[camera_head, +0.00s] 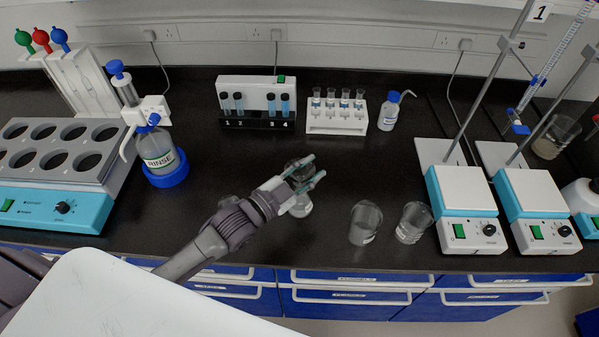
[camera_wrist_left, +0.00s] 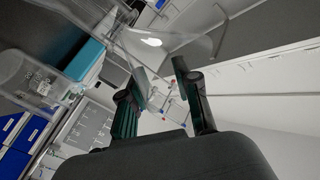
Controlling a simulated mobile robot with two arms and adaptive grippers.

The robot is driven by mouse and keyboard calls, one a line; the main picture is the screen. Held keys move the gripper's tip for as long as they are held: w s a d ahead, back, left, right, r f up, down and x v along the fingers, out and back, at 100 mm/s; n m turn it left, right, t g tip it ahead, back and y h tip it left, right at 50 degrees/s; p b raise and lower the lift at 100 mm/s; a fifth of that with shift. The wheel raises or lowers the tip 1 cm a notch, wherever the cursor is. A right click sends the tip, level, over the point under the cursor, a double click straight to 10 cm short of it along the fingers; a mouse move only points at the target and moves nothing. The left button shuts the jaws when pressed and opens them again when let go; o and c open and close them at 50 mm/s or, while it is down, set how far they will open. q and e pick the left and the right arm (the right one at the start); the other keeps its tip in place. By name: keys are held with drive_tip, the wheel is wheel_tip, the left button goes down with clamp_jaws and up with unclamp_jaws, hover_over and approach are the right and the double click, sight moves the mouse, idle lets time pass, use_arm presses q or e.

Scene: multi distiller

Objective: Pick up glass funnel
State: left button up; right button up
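Clear glass that looks like the glass funnel (camera_head: 301,207) stands on the black bench at the middle front, partly hidden by my left gripper (camera_head: 313,170). The fingers reach over its upper part from the left and are apart. In the left wrist view, a wide clear glass rim and wall (camera_wrist_left: 165,42) lie just beyond the fingertips of my left gripper (camera_wrist_left: 160,72). A gap shows between the fingers, with glass seen in it. I cannot tell whether a finger touches the glass. My right gripper is not in view.
Two glass beakers (camera_head: 365,222) (camera_head: 412,222) stand to the right, near the front edge. Stirrer hotplates (camera_head: 466,190) with metal rods are farther right. A rinse bottle (camera_head: 157,150) in a blue holder stands left. Tube racks (camera_head: 337,121) (camera_head: 255,95) stand behind, with free bench between.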

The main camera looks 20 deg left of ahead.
use_arm(q)
drive_tip(key=shift+x, duration=1.15)
drive_tip(key=shift+f, duration=0.1)
clamp_jaws()
